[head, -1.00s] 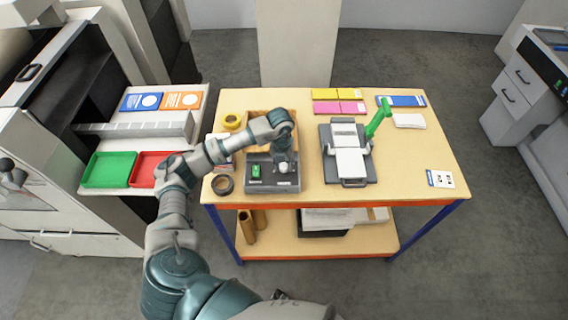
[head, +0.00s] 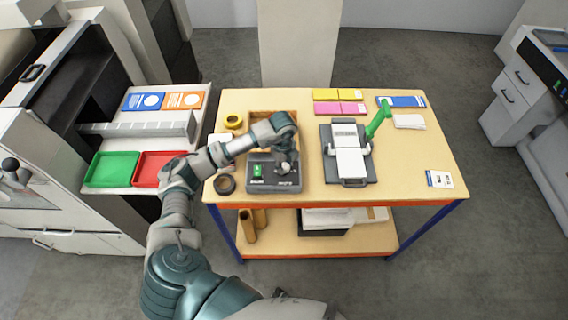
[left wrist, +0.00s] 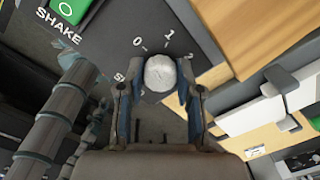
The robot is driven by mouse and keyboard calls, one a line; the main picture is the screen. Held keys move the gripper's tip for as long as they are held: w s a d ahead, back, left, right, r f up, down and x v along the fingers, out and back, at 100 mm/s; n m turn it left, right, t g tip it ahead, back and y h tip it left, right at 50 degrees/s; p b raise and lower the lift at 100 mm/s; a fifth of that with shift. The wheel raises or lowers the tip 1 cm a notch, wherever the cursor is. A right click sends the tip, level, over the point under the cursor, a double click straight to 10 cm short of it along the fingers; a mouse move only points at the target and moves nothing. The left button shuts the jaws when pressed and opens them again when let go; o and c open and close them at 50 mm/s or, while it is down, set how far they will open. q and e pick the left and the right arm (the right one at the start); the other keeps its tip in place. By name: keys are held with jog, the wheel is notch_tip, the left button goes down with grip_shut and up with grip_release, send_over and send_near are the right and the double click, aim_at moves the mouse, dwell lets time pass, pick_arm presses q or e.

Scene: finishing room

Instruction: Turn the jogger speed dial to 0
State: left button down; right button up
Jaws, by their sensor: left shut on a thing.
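The jogger (head: 262,187) is a dark grey box at the front left of the wooden table, with a green SHAKE switch (head: 257,170). The left wrist view shows its pale round speed dial (left wrist: 160,73) with 0, 1 and 2 printed around it. The 0 and 1 lie above the dial and the 2 to its upper right; I cannot tell which mark its pointer faces. My left gripper (head: 286,167) is over the jogger's right part. My right gripper is not in view.
A wooden tray (head: 252,119) stands behind the jogger. A grey punch with a green lever (head: 378,118) stands to its right. Tape rolls (head: 225,184) lie at the table's left edge. The table's front right is mostly clear.

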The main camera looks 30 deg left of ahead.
pick_arm(q)
jog(key=shift+s+d+f+n, duration=0.1)
jog(key=shift+n, duration=0.65)
jog(key=shift+s+d+f+n, duration=0.1)
jog(key=shift+n, duration=0.65)
jog(key=shift+p, duration=0.3)
jog(key=c, duration=0.8)
grip_release()
jog(key=shift+w, duration=0.1)
jog(key=shift+o, duration=0.2)
jog(key=shift+w+d+r, duration=0.1)
jog(key=shift+w, duration=0.05)
